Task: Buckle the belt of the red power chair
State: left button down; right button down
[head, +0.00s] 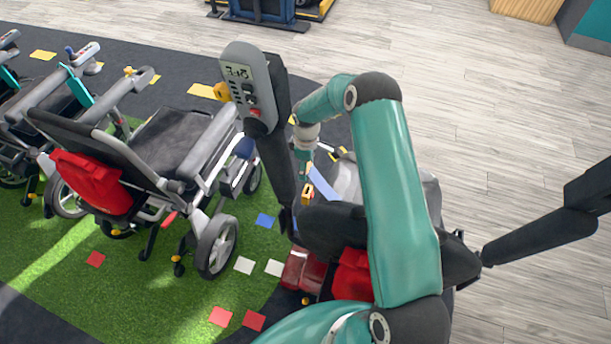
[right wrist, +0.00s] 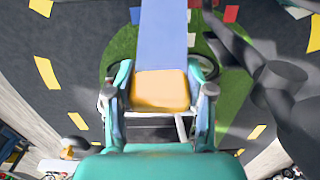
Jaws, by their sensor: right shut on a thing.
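The red power chair is in the head view, with a red rear part (head: 352,275), a dark backrest (head: 330,232) and a grey seat; my right arm covers much of it. My right gripper (head: 304,168) is over the seat in the head view. In the right wrist view, the right gripper (right wrist: 160,98) is shut on the orange belt tongue (right wrist: 160,88). The blue belt strap (right wrist: 163,38) runs from it to the top of that view and also shows over the seat (head: 322,182). An orange-yellow piece (head: 308,194) is just below the gripper; I cannot tell whether it is the buckle.
A dark post with a grey display handset (head: 247,82) rises left of the gripper. A dark bar (head: 540,236) extends right. A grey wheelchair with a red bag (head: 92,182) stands left on green turf (head: 100,285). The wood floor (head: 500,130) at right is clear.

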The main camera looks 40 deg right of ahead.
aim_at(308, 179)
jog(key=shift+s+d+f, duration=0.15)
jog(key=shift+s+f, duration=0.15)
jog(key=shift+f, duration=0.35)
jog(key=shift+f+b, duration=0.5)
jog(key=shift+f, duration=2)
jog(key=shift+f, duration=0.1)
